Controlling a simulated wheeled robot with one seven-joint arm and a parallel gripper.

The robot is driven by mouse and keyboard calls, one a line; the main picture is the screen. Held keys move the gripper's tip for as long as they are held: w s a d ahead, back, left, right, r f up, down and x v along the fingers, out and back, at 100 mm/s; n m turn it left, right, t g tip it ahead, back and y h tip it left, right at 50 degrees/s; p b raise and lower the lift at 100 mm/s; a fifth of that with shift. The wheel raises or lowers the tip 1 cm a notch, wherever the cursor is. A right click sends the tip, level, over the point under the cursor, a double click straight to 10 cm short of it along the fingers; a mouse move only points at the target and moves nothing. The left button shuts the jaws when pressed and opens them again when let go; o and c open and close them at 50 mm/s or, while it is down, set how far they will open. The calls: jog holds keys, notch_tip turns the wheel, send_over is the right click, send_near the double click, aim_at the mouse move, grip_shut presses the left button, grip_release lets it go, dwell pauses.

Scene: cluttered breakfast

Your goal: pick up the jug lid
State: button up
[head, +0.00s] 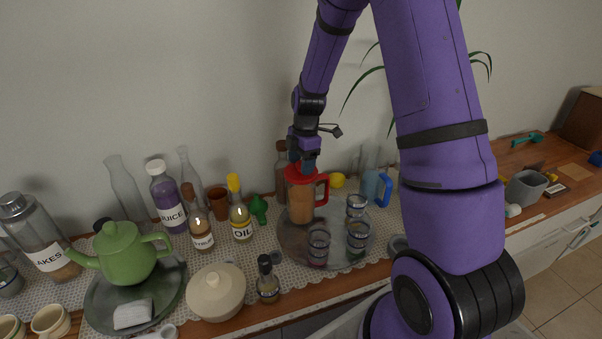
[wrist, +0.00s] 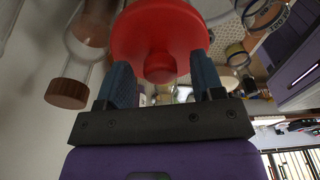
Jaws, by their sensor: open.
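The red jug lid (head: 297,173) sits on top of a jug (head: 300,203) with brown contents and a red handle, on a round tray (head: 287,247). In the wrist view the lid (wrist: 150,32) is a wide red disc with a round knob (wrist: 159,66). My gripper (head: 308,163) is above the jug, pointing down at the lid. In the wrist view my gripper (wrist: 163,70) is open, with one blue finger on each side of the knob. I cannot tell whether either finger touches it.
Several glasses (head: 358,236) stand on the tray right of the jug. A blue-handled pitcher (head: 373,187) and a brown bottle (head: 282,165) stand close behind. The oil bottle (head: 241,218), a green teapot (head: 124,254) and a lidded cream pot (head: 216,292) are to the left.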

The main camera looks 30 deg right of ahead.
jog(key=shift+f, duration=0.3)
jog(key=shift+c, duration=0.3)
jog(key=c, duration=0.9)
jog(key=shift+r, duration=0.5)
jog(key=r, duration=0.2)
jog(key=shift+s+d+r, duration=0.15)
jog(key=shift+s+r, duration=0.05)
jog(key=shift+r, duration=0.2)
jog(key=s+d, duration=0.3)
jog(key=s, duration=0.1)
jog(key=s+d+r, duration=0.1)
jog(key=s+d, duration=0.2)
jog(key=s, duration=0.1)
jog(key=s+d, duration=0.3)
jog(key=s, duration=0.1)
jog(key=shift+d+r, duration=0.15)
jog(key=shift+d, duration=0.2)
